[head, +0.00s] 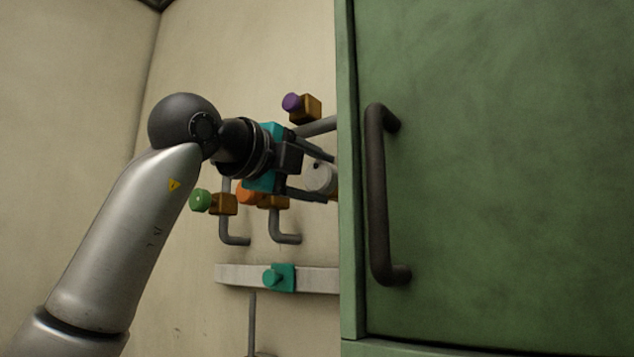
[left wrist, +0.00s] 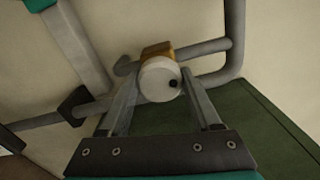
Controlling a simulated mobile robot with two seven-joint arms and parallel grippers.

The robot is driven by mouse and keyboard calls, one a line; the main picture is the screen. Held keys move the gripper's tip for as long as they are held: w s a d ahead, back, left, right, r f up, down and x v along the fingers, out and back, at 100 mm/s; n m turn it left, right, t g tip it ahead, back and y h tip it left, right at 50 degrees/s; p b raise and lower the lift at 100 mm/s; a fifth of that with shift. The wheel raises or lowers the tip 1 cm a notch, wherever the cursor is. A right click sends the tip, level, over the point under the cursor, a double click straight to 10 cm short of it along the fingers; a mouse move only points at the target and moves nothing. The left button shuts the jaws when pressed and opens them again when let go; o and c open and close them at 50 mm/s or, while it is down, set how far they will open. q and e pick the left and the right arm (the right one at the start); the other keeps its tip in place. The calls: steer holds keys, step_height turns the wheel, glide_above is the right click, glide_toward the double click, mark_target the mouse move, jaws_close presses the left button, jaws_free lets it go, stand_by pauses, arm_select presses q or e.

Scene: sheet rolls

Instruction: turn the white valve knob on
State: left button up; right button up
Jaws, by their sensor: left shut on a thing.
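The white valve knob (head: 319,177) is a round disc with a dark dot near its edge. It sits just left of the green cabinet in the head view. In the left wrist view the white knob (left wrist: 158,80) sits in front of a brass valve body (left wrist: 157,50) on a grey pipe. My left gripper (head: 318,174) reaches in from the left, with one finger above the knob and one below. In the left wrist view its fingers (left wrist: 160,88) flank the knob on both sides and are shut on it. My right gripper is not in view.
A green cabinet (head: 490,180) with a dark handle (head: 378,195) fills the right side. Purple (head: 291,102), green (head: 201,200) and orange (head: 246,192) knobs sit nearby on brass valves. A teal fitting (head: 281,278) is on a light rail below. Bare wall lies left.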

arm_select(q)
steer(key=shift+n, duration=0.3)
steer(key=o, duration=1.4)
steer(key=shift+c, duration=0.2)
steer(key=b+v, duration=0.4)
steer(key=v, duration=1.1)
steer(key=shift+s+a+r, duration=0.1)
steer(key=shift+s, duration=0.05)
